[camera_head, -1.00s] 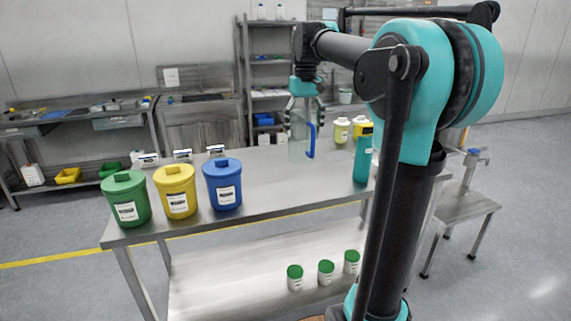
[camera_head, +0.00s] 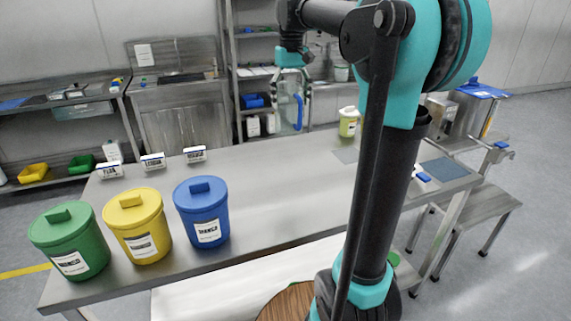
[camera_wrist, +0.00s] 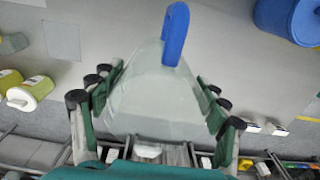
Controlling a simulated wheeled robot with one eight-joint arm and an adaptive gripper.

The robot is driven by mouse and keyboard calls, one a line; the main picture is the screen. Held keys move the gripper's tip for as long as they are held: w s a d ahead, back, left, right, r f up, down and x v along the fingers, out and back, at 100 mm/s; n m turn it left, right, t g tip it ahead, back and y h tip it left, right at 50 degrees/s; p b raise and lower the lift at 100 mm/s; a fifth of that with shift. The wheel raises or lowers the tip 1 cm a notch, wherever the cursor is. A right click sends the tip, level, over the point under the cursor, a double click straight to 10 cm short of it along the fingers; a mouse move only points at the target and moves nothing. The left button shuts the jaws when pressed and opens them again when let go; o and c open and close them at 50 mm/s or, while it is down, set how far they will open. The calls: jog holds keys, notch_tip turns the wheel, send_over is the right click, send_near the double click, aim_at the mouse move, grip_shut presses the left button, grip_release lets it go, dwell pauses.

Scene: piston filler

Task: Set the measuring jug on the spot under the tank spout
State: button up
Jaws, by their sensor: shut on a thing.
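The measuring jug (camera_head: 286,108) is clear with a blue handle (camera_head: 298,112). My gripper (camera_head: 291,82) is shut on it and holds it above the far edge of the steel table. In the wrist view the jug (camera_wrist: 155,100) sits between both fingers of my gripper (camera_wrist: 155,112), its blue handle (camera_wrist: 175,35) pointing up in the picture. A steel tank (camera_head: 466,112) with a blue lid stands at the right, beyond the table. I cannot make out the spot under the spout for certain.
Green (camera_head: 69,243), yellow (camera_head: 137,227) and blue (camera_head: 202,213) lidded drums stand on the table's left. A pale green-yellow container (camera_head: 349,122) stands at the back. A blue-grey mat (camera_head: 445,169) lies at the right end. The table's middle is clear. My arm hides part of its right side.

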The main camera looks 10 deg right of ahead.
notch_tip(320, 180, down, 19)
dwell(0.5)
jog(key=shift+f, duration=0.2)
jog(key=o, duration=1.2)
jog(key=shift+o, duration=0.2)
